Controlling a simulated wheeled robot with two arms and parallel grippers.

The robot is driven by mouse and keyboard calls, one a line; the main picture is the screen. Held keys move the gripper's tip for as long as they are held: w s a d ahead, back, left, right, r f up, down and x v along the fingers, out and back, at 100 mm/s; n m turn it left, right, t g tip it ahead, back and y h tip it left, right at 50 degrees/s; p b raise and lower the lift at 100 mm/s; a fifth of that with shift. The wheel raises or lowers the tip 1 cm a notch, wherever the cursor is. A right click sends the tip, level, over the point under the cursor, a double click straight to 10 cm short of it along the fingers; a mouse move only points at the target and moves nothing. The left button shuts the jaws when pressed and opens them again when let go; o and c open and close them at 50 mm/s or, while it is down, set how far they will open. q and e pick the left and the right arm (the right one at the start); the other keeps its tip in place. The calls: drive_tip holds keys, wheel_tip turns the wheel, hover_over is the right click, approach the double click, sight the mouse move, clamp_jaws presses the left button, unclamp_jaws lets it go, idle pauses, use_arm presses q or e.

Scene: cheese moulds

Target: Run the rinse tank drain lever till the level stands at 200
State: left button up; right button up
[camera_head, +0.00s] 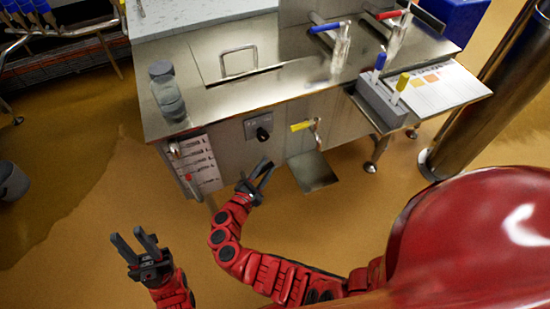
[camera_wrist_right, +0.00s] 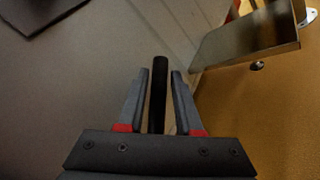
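The steel tank unit (camera_head: 225,110) has a level plate (camera_head: 201,162) with printed marks on its front left; its figures are too small to read. Red-tipped parts (camera_head: 174,148) show beside that plate. A black knob (camera_head: 262,134) sits on the front panel, and a yellow-handled lever (camera_head: 302,126) is to its right. Which one is the drain lever I cannot tell. My right gripper (camera_head: 266,166) is open just below the black knob. In the right wrist view a dark rod (camera_wrist_right: 158,92) stands between its parted fingers (camera_wrist_right: 159,85). My left gripper (camera_head: 134,240) is open and empty above the floor.
A steel plate (camera_head: 313,171) juts out below the yellow lever, right of my right gripper.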

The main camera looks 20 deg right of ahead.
drive_tip(key=shift+r, duration=0.1)
clamp_jaws()
idle(1.4)
